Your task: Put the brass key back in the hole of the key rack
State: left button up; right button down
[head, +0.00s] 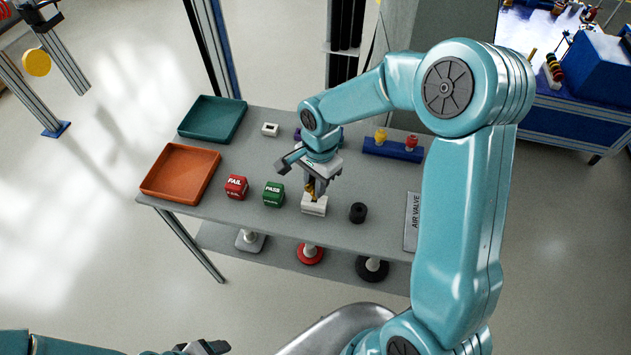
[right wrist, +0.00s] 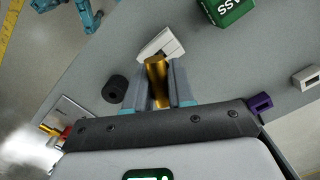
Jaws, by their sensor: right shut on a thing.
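My right gripper (head: 313,190) is shut on the brass key (right wrist: 157,82), which also shows as a small gold piece in the head view (head: 310,191). The key sits between the two fingers, right at a small white block (head: 314,205); the block also shows in the right wrist view (right wrist: 161,44). I cannot tell whether the key is in the block or just above it. A blue rack (head: 378,150) with a yellow and a red knob stands further back right. I cannot tell which one is the key rack. My left gripper (head: 204,347) is at the bottom edge, away from the table.
A green PASS cube (head: 273,194) and a red FAIL cube (head: 236,187) stand left of the white block; a black cylinder (head: 358,212) stands right. Orange (head: 181,174) and teal (head: 212,118) trays are at left. Another white block (head: 270,129) is behind. An AIR VALVE plate (head: 412,220) lies right.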

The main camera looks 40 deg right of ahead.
jog(key=shift+f+b, duration=1.5)
jog(key=shift+f, duration=0.15)
jog(key=c, duration=0.9)
grip_release()
jog(key=r, duration=0.5)
jog(key=d+r, duration=0.1)
jog(key=r, duration=1)
jog(key=shift+w+d+r, duration=0.15)
jog(key=shift+d, duration=0.1)
